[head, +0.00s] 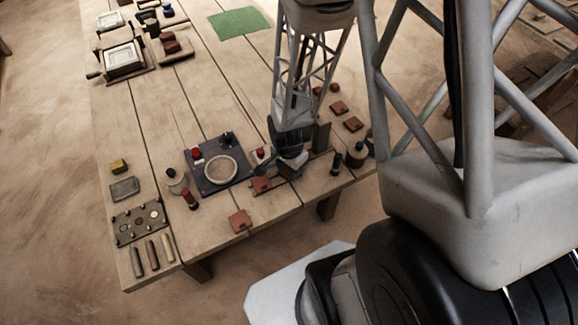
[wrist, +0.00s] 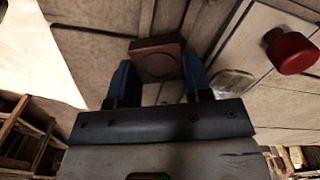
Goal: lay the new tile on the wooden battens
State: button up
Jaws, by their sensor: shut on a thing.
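My gripper (head: 289,168) is low over the front right part of the table in the head view. In the wrist view its two blue fingers (wrist: 158,85) are shut on a square red-brown tile (wrist: 157,60) with a round mark on its face. In the head view the held tile is mostly hidden by the gripper. Another red-brown tile (head: 264,184) lies just left of the gripper, by a low wooden strip. One more tile (head: 240,221) lies near the front edge. I cannot make out the battens clearly; whether the held tile touches anything is unclear.
A red knob (wrist: 292,52) is close at right in the wrist view. Two tiles (head: 339,107) (head: 353,124) lie to the right.

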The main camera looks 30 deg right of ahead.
jog(key=shift+f, duration=0.15)
jog(key=o, duration=1)
jog(key=shift+w+r, duration=0.1)
jog(key=shift+r, duration=0.1)
jog(key=shift+r, duration=6)
jog(key=s+a+r+n+t, duration=0.1)
jog(key=s+a+r+n, duration=0.1)
jog(key=r, duration=0.6)
jog(key=s+a+r+n, duration=0.2)
jog(key=s+r+n, duration=0.2)
jog(key=r+n, duration=0.3)
jog(key=s+a+r+n+t, duration=0.1)
jog(key=s+a+r+n, duration=0.2)
jog(key=r, duration=0.8)
jog(key=shift+s+n+t, duration=0.3)
jog(key=shift+s+n, duration=0.15)
jog(key=shift+n, duration=0.25)
